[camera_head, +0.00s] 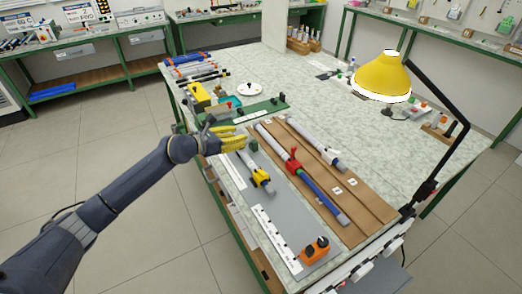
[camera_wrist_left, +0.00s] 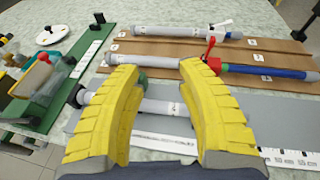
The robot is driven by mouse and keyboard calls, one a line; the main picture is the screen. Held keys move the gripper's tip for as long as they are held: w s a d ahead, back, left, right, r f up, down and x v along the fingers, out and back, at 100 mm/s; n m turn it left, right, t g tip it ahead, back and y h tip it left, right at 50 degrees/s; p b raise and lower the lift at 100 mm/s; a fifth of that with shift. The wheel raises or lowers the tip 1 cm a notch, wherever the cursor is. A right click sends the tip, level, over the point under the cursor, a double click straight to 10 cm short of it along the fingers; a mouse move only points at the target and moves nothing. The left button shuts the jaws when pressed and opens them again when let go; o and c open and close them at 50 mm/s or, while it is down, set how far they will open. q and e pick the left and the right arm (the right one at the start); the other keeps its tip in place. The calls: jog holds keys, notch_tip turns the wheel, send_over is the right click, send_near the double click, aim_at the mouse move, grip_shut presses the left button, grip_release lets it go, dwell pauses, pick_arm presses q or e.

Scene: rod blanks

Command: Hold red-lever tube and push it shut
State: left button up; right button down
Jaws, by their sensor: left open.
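The red-lever tube (camera_head: 275,143) lies on the brown board, with a grey body, a red lever (camera_head: 293,166) at its joint and a blue rod (camera_head: 320,197) running toward the near edge. In the left wrist view its grey body (camera_wrist_left: 150,62) passes beyond my fingertips, and the blue rod (camera_wrist_left: 265,73) extends right; the lever stands up. My left gripper (camera_head: 240,138) is open and empty, left of this tube and over the grey mat. Its yellow fingers (camera_wrist_left: 153,75) are spread above a shorter grey tube with a yellow fitting (camera_head: 261,178). My right gripper is out of view.
A second grey tube with a white lever (camera_head: 315,143) lies right of the red-lever tube on the brown board (camera_head: 358,205). An orange block (camera_head: 314,250) stands near the front edge. A yellow lamp (camera_head: 383,75) overhangs the right side. Green trays lie behind my gripper.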

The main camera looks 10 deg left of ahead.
aim_at(292, 148)
pick_arm(q)
jog(key=s+d+m+g+h, duration=0.1)
jog(key=s+d+m+g, duration=0.15)
jog(key=s+d, duration=0.4)
jog(key=x, duration=1.9)
jog(key=shift+w+d+r, duration=0.1)
jog(key=shift+d, duration=0.15)
jog(key=shift+o, duration=0.2)
grip_shut()
